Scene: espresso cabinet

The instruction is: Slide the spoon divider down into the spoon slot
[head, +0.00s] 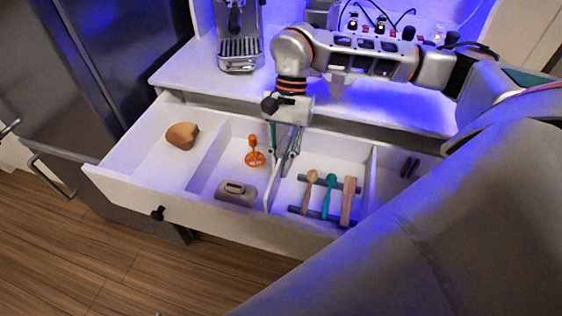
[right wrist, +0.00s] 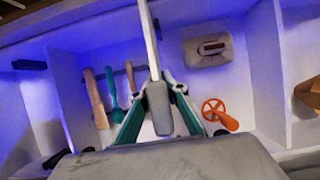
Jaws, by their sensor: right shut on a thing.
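My right gripper (head: 282,152) points down into the open white drawer (head: 115,183). It is shut on the spoon divider (head: 271,183), a thin white panel standing about upright beside the spoons. In the right wrist view the divider (right wrist: 150,42) runs up from between the fingers (right wrist: 160,98), with a grey block (right wrist: 159,108) at its near end. A light wooden spoon (head: 309,190), a teal spoon (head: 327,194) and a flat wooden utensil (head: 347,200) lie right of the divider on dark bars. The slot is hidden; I cannot tell whether the divider's lower edge is in it.
Left of the divider are an orange whisk-like tool (head: 254,153) and a grey-beige container (head: 236,193). A brown piece (head: 182,135) lies in the left compartment. Dark small items (head: 409,167) lie at the right. An espresso machine (head: 240,45) stands on the counter behind.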

